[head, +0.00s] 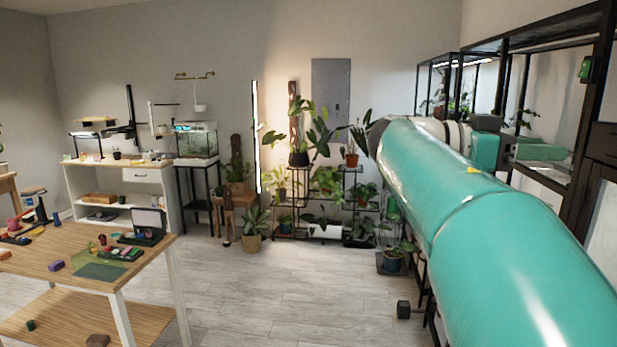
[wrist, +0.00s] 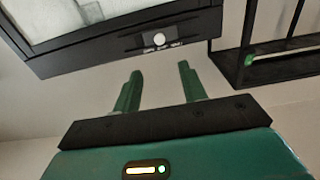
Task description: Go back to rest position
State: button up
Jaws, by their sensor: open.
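My gripper (wrist: 158,88) shows in the wrist view as two green fingers standing well apart on a dark bar. It is open and nothing is between the fingers. Beyond the fingertips is a dark-framed panel (wrist: 125,42) with a round white spot. In the head view my teal arm fills the right side and reaches toward the shelving.
A black shelf frame (head: 510,85) stands on the right, close to my arm. Potted plants crowd a black plant stand (head: 315,232) at the back. A wooden table (head: 75,258) with small items is on the left. The floor (head: 270,300) between is clear.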

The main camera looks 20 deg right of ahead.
jog(key=s+a+f+n+t+y, duration=0.1)
jog(key=a+f+n+t+y, duration=0.6)
jog(key=a+f+n, duration=0.4)
jog(key=s+a+f+n+t+y, duration=0.1)
jog(key=a+f+n+t+y, duration=0.5)
jog(key=a+f, duration=1.4)
notch_tip(320, 180, down, 5)
jog(key=n+y, duration=0.3)
jog(key=n, duration=0.3)
jog(key=shift+s+t, duration=0.3)
jog(key=shift+t, duration=0.1)
jog(key=shift+c, duration=0.6)
jog(key=shift+d, duration=0.1)
